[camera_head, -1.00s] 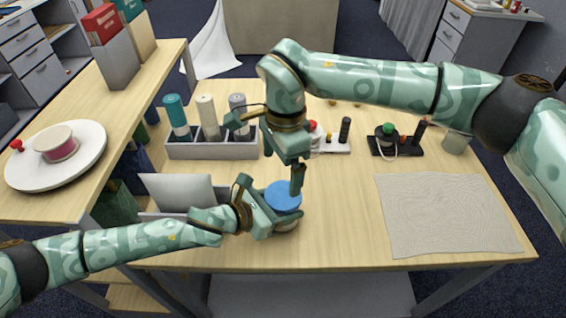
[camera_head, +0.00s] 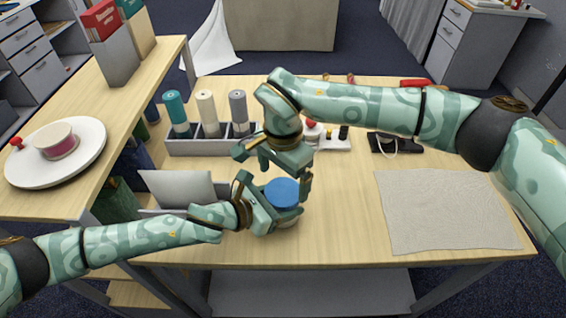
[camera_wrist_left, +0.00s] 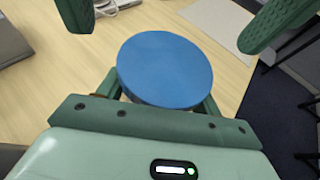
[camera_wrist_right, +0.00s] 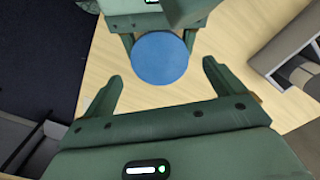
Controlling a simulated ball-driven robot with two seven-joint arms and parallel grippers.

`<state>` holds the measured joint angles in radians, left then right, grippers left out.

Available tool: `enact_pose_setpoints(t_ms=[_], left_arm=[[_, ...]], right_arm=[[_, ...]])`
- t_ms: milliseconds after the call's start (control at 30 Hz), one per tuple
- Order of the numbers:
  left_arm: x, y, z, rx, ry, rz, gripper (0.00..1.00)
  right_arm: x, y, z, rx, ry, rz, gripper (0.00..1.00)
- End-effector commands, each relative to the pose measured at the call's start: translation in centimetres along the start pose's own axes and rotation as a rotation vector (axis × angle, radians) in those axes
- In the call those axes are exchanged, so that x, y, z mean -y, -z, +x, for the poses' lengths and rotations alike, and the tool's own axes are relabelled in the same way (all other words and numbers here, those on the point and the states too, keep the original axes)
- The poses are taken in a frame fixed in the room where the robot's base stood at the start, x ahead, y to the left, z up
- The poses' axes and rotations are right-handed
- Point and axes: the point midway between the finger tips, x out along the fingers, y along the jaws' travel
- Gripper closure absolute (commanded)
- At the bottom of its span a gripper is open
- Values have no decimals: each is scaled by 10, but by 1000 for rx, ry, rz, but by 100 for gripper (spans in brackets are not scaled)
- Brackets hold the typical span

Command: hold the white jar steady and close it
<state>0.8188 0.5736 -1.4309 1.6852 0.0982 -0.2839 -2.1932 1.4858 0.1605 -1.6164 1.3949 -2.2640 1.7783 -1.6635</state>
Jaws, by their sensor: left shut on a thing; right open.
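The white jar (camera_head: 288,223) stands on the table near its front edge, its pale body mostly hidden. A round blue lid (camera_head: 282,191) is on top; it also shows in the left wrist view (camera_wrist_left: 165,68) and the right wrist view (camera_wrist_right: 160,58). How tightly it sits I cannot tell. My left gripper (camera_head: 272,214) is shut on the jar from the left, below the lid. My right gripper (camera_head: 286,174) is open above the lid, pointing down. In the right wrist view its fingers lie on either side of the lid, apart from it.
A grey rack with several rolls (camera_head: 208,147) stands behind. A laptop-like grey panel (camera_head: 180,190) is left of the jar. A grey cloth mat (camera_head: 445,212) lies right. A white holder (camera_head: 330,142) and a black stand (camera_head: 395,145) are at the back. The table between jar and mat is clear.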

Motion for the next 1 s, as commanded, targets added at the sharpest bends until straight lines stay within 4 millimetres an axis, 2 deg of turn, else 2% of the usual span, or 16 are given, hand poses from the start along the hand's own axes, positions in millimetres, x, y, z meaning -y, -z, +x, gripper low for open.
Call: enact_pose_setpoints(t_ms=[100,233,600,633,700,800,900,1000], left_arm=[[0,0,0,0,0,0,99],[0,0,0,0,0,0,99],[0,0,0,0,0,0,99],[0,0,0,0,0,0,99],[0,0,0,0,0,0,99],[0,0,0,0,0,0,99],[0,0,0,0,0,0,99],[0,0,0,0,0,0,99]], right_arm=[[0,0,18,2,-1,1,6],[0,0,30,1,0,0,6],[0,0,36,0,0,0,6],[0,0,36,0,0,0,9],[0,0,36,0,0,0,28],[0,0,35,0,0,0,51],[0,0,35,0,0,17,51],[0,0,35,-1,0,140,51]])
